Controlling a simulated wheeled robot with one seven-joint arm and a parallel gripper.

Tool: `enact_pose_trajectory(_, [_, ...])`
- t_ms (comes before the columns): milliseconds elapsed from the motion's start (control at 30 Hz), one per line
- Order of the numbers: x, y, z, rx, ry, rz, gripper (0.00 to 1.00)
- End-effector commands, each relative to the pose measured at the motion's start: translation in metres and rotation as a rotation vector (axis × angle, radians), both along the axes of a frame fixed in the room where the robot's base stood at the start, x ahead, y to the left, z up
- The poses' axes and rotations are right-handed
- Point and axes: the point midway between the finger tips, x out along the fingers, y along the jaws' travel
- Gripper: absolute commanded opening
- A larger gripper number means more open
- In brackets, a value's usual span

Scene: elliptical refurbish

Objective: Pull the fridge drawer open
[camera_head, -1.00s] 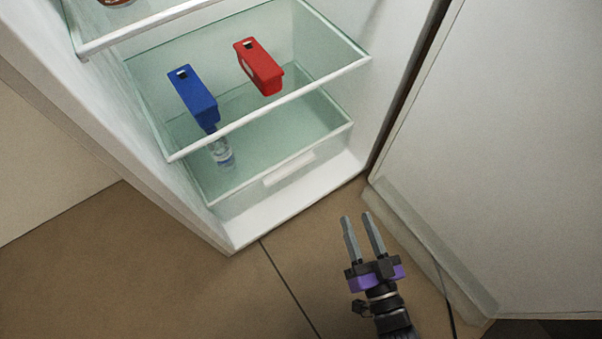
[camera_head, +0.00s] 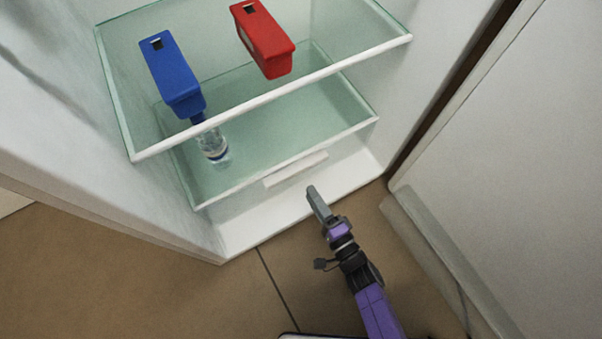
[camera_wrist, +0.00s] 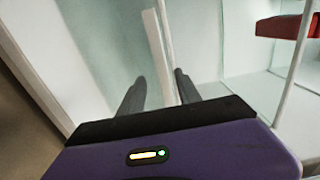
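The fridge drawer (camera_head: 334,137) is a clear, greenish bin at the bottom of the open fridge, with a pale handle (camera_head: 296,169) on its front. A bottle (camera_head: 212,145) stands in it at the left. My gripper (camera_head: 314,193) is just in front of the drawer, below and right of the handle, seen edge-on in the head view. In the wrist view its two fingers (camera_wrist: 160,85) are apart, with a pale upright strip, apparently the handle, showing between them. Whether they touch it I cannot tell.
A glass shelf (camera_head: 278,92) above the drawer holds a blue box (camera_head: 172,75) and a red box (camera_head: 263,40). The fridge door (camera_head: 510,170) stands open at the right. Bare brown floor (camera_head: 150,270) lies in front.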

Motion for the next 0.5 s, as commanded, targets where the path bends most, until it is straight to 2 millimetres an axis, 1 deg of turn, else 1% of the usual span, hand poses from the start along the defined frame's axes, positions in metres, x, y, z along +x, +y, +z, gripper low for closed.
enact_pose_trajectory(300, [0.039, 0.026, -0.003, 0.000, -0.004, 0.000, 0.40])
enact_pose_trajectory(500, [0.056, 0.038, -0.002, -0.001, -0.003, -0.001, 0.40])
